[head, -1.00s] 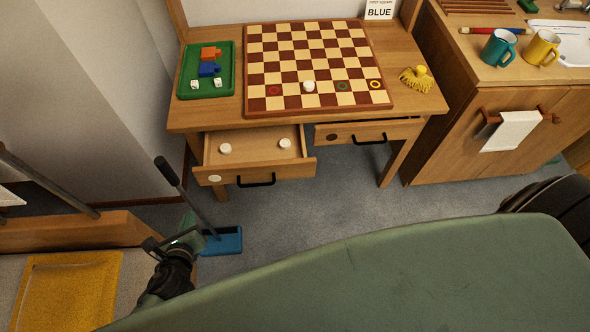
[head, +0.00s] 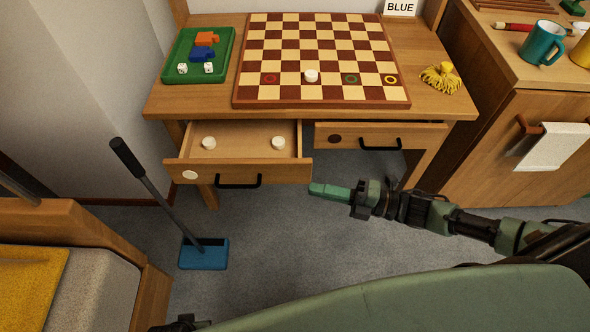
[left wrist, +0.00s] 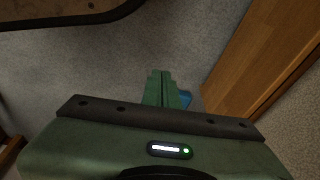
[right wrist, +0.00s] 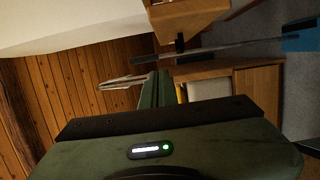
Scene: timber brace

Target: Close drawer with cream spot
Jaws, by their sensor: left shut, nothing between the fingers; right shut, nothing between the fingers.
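The drawer with the cream spot (head: 190,175) is the left one under the desk. It is pulled out, with a black handle (head: 238,182) on its front and two white round pieces inside. My right gripper (head: 328,191) is shut and empty, just right of and slightly below that drawer front's right end, apparently apart from it. Its closed fingers also show in the right wrist view (right wrist: 157,88). My left gripper (left wrist: 162,88) is shut and empty over the grey floor in the left wrist view; only a dark bit of that arm shows at the head view's bottom edge.
The right drawer (head: 380,136) has a dark spot and stands out much less. The desk bears a checkerboard (head: 320,60) and a green tray (head: 170,72). A blue dustpan (head: 204,254) with a long handle stands on the floor, left below the open drawer. A cabinet (head: 500,150) stands right.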

